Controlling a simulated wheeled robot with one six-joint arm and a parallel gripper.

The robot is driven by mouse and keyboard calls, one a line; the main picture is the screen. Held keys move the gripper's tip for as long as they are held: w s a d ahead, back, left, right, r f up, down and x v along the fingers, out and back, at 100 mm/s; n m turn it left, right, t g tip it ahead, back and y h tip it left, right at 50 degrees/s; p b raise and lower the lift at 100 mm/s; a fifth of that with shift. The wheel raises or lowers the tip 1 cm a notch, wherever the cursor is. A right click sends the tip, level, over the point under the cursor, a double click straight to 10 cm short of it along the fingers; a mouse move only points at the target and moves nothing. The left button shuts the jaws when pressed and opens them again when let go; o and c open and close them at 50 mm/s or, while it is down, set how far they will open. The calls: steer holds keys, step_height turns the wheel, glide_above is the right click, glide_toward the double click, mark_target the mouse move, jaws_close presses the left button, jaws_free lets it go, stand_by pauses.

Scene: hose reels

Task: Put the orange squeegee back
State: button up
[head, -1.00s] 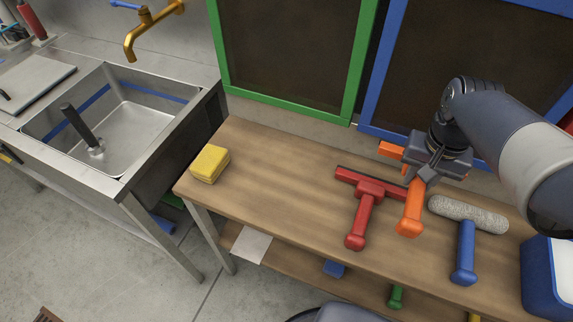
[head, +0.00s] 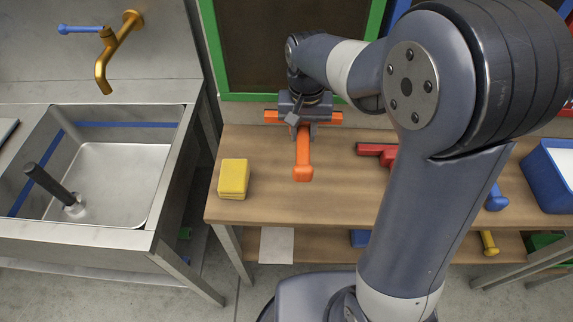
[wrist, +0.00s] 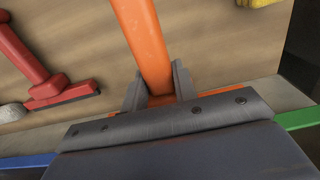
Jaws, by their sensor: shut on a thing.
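The orange squeegee (head: 303,158) is in my gripper (head: 304,127). Its handle points toward the front of the wooden bench (head: 340,180), and its crossbar shows on both sides of the gripper. In the wrist view the two fingers (wrist: 158,85) are shut on the handle (wrist: 142,35) near the crossbar. The squeegee is over the back part of the bench top, between the yellow sponge (head: 233,178) and the red squeegee (head: 375,150). I cannot tell how far above the wood it is. My gripper hides the middle of the crossbar.
A steel sink (head: 110,185) with a gold tap (head: 118,45) stands left of the bench. A green-framed panel (head: 260,97) is behind my gripper. A blue bin (head: 548,175) is at the right. My arm hides part of the bench. A lower shelf (head: 325,245) holds several items.

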mark_target(304, 130)
step_height(304, 130, down, 8)
steer(key=shift+d+f, duration=0.1)
steer(key=shift+f, duration=0.05)
steer(key=shift+f+b, duration=0.1)
steer(key=shift+b, duration=0.2)
steer(key=o, duration=1)
steer(key=shift+c, duration=0.2)
step_height(304, 130, up, 12)
steer(key=shift+r+p, duration=0.1)
steer(key=shift+p, duration=0.45)
